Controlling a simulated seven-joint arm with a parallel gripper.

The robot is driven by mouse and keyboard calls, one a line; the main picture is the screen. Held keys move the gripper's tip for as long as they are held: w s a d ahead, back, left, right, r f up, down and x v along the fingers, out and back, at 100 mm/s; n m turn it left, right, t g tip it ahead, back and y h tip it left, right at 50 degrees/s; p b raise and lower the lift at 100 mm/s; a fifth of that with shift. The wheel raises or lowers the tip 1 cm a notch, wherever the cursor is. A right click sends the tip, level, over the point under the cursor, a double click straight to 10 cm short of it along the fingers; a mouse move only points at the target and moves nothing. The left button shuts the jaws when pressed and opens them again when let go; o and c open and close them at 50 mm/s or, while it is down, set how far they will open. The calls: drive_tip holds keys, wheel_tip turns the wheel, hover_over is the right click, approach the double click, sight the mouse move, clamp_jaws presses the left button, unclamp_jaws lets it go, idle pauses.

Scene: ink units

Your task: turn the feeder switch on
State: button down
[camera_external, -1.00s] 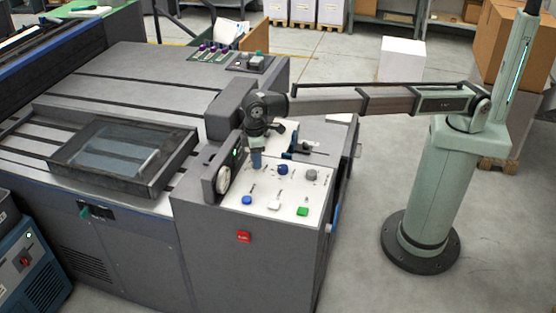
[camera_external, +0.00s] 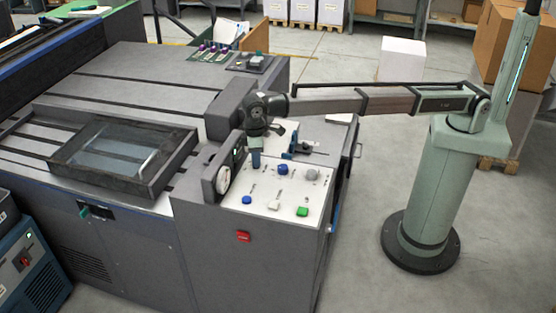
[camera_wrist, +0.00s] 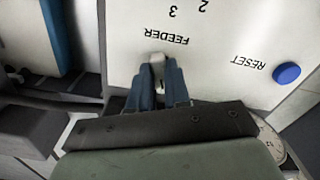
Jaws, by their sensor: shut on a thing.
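The feeder switch (camera_wrist: 157,60) is a small pale lever beside the upside-down FEEDER label in the wrist view. My gripper (camera_wrist: 160,75) has its two blue fingers closed on this lever, one on each side. The lever's base and lower part are partly hidden by the fingers, so I cannot tell its position for sure. In the external view my gripper (camera_external: 256,165) points down at the back left of the white control panel (camera_external: 262,190), and the switch is hidden there.
The panel carries a blue knob (camera_external: 282,169), a grey knob (camera_external: 312,174), a blue button (camera_external: 247,200), a white button (camera_external: 274,205) and a green button (camera_external: 302,211). A round gauge (camera_external: 223,179) stands close left of my gripper. The blue RESET button (camera_wrist: 287,73) is at right.

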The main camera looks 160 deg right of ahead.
drive_tip(key=m, duration=1)
drive_tip(key=shift+m, duration=0.4)
idle(0.4)
drive_tip(key=c, duration=1.1)
unclamp_jaws()
wheel_tip(320, 180, up, 14)
drive_tip(key=shift+f, duration=0.1)
drive_tip(key=shift+w+a, duration=0.1)
